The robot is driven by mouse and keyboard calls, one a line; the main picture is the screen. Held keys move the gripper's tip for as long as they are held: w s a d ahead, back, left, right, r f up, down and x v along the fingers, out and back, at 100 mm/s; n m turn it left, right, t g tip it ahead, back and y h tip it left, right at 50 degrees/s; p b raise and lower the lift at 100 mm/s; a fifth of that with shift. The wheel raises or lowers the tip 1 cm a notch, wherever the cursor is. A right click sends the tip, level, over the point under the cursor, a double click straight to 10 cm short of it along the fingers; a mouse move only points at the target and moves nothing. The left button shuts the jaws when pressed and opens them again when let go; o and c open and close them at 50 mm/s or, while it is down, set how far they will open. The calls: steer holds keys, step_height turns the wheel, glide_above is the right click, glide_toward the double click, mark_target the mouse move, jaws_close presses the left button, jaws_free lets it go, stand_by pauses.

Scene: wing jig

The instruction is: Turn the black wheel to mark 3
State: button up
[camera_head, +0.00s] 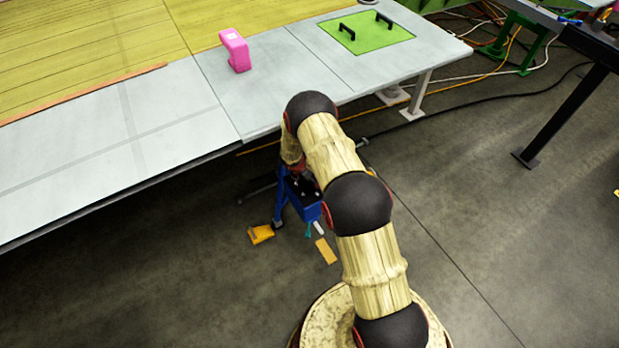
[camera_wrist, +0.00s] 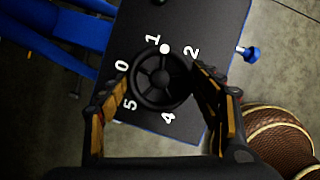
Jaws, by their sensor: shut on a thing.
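The black wheel (camera_wrist: 160,92), a spoked handwheel, sits on a dark panel (camera_wrist: 215,25) in the wrist view. White digits 0, 1, 2, 4 and 5 stand around it; mark 3 is hidden behind the right finger. A white dot (camera_wrist: 165,48) at the wheel's rim lies just beside the 1, on the side toward the 2. My gripper (camera_wrist: 160,79) has its fingers on opposite sides of the wheel and is shut on its rim. In the head view the blue stand with the panel (camera_head: 305,203) is partly behind my arm, and the wheel cannot be made out.
A blue knob (camera_wrist: 249,54) sticks out at the panel's edge. In the head view a large work table (camera_head: 160,130) stands close beyond my arm. A yellow item (camera_head: 261,234) and an orange piece (camera_head: 326,251) lie on the floor near the stand. Floor to the right is mostly clear.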

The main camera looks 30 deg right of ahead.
mark_target(305, 183)
steer(key=shift+w+m, duration=0.1)
steer(key=shift+m, duration=0.5)
steer(key=o, duration=1.2)
steer(key=shift+c, duration=0.2)
steer(key=shift+a+r, duration=0.2)
steer(key=shift+r, duration=0.35)
steer(key=shift+s+a+r+g, duration=0.15)
steer(key=shift+s+a+r, duration=0.05)
steer(key=shift+a+r, duration=0.3)
steer(key=shift+s+a+r+g, duration=0.15)
steer(key=shift+a+r, duration=0.25)
steer(key=shift+a, duration=0.05)
steer(key=s+a, duration=0.3)
steer(key=a, duration=0.7)
steer(key=shift+a, duration=0.15)
steer(key=shift+s, duration=0.1)
